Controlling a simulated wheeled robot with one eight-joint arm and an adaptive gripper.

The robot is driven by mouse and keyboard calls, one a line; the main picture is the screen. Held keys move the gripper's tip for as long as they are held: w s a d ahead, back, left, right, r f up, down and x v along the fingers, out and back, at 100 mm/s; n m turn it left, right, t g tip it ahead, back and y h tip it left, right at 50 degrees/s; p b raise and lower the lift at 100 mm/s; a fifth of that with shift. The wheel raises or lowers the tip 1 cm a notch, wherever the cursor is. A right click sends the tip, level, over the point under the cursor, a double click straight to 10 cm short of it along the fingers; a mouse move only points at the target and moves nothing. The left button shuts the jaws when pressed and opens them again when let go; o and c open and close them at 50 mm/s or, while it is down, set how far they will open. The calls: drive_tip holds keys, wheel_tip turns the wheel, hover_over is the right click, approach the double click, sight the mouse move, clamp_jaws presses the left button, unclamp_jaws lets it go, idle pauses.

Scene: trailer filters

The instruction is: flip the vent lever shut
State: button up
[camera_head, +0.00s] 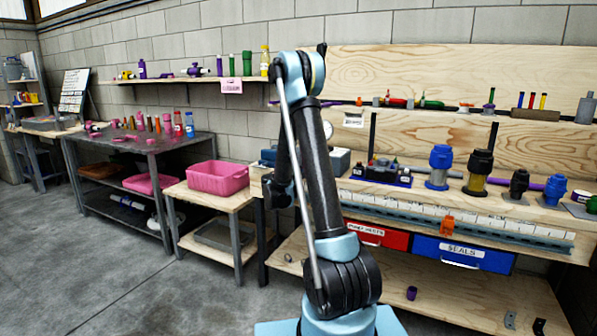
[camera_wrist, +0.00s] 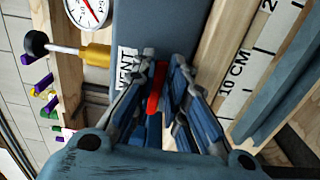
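The vent lever (camera_wrist: 158,84) is a red bar in the middle of the wrist view, next to a white label (camera_wrist: 125,68) reading VENT on a blue-grey housing (camera_wrist: 190,22). My gripper (camera_wrist: 162,66) has its grey-blue fingers drawn close together, one on each side of the red lever, and looks shut on it. The fingers cover part of the lever, so its pivot and full length are hidden. In the head view, my arm blocks sight of the gripper and lever; part of a blue-grey unit (camera_head: 339,159) shows behind it.
A round gauge (camera_wrist: 90,8) and a yellow fitting (camera_wrist: 96,53) with a black knob sit left of the lever. A ruler strip (camera_wrist: 240,80) lies to the right. On the bench, a blue-black device (camera_head: 383,174) and several filter housings (camera_head: 478,172) stand right of my arm.

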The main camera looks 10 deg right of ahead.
drive_tip(key=o, duration=0.3)
drive_tip(key=v, duration=1.2)
drive_tip(key=shift+f, duration=0.1)
